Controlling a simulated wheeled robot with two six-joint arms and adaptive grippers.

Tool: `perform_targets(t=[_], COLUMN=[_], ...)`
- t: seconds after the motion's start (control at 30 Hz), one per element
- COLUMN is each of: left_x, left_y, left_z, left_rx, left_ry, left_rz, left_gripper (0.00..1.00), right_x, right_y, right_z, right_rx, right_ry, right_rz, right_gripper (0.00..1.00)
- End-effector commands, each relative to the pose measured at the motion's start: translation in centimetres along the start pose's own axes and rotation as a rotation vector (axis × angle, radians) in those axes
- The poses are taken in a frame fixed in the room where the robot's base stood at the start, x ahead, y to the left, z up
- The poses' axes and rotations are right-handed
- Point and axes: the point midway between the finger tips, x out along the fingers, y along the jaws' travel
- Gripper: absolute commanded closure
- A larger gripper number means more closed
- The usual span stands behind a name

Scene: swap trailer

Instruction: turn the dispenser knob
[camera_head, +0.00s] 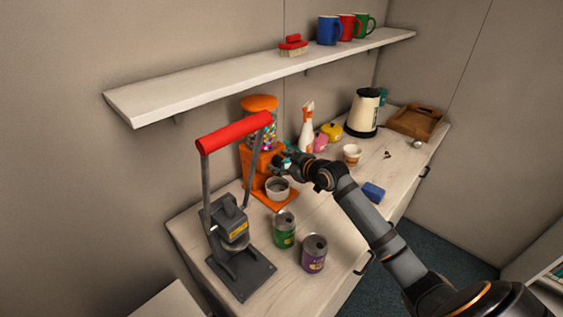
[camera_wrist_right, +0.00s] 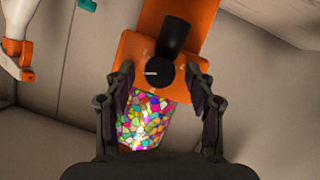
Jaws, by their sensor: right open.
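The candy dispenser (camera_head: 262,132) stands on the counter against the wall, with an orange lid and base and a clear jar of coloured candy. In the right wrist view its black round knob (camera_wrist_right: 159,74) with a white mark sits on the orange front, beside a black spout (camera_wrist_right: 175,36) and the candy jar (camera_wrist_right: 146,125). My right gripper (camera_head: 281,160) is at the dispenser's front; it also shows in the right wrist view (camera_wrist_right: 161,78). Its fingers are open on either side of the knob, with gaps visible. In the head view the knob is hidden. My left gripper is not in view.
A grey cup (camera_head: 278,190) stands on the dispenser's orange tray. A can press with a red handle (camera_head: 235,132), a green can (camera_head: 284,232) and a purple can (camera_head: 314,254) stand nearer. A spray bottle (camera_head: 307,130) and kettle (camera_head: 363,113) stand farther back. A shelf (camera_head: 215,86) overhangs the counter.

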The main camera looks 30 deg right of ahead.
Motion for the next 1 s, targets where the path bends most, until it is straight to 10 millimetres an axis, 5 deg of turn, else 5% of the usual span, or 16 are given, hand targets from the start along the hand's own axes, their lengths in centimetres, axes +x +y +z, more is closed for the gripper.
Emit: perform_targets(t=[0.23, 0.63, 1.0], left_x=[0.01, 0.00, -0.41], left_y=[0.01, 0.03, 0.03], left_z=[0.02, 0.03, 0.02], left_rx=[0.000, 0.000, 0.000], left_ry=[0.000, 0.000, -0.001], left_rz=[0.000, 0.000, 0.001], left_gripper=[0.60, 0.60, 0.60], right_x=[0.07, 0.05, 0.01], right_y=[-0.02, -0.02, 0.16], right_z=[0.05, 0.06, -0.03], right_rx=[0.000, 0.000, 0.076], right_ry=[-0.001, -0.001, -0.001], right_rz=[0.000, 0.000, -0.031], right_gripper=[0.46, 0.99, 0.99])
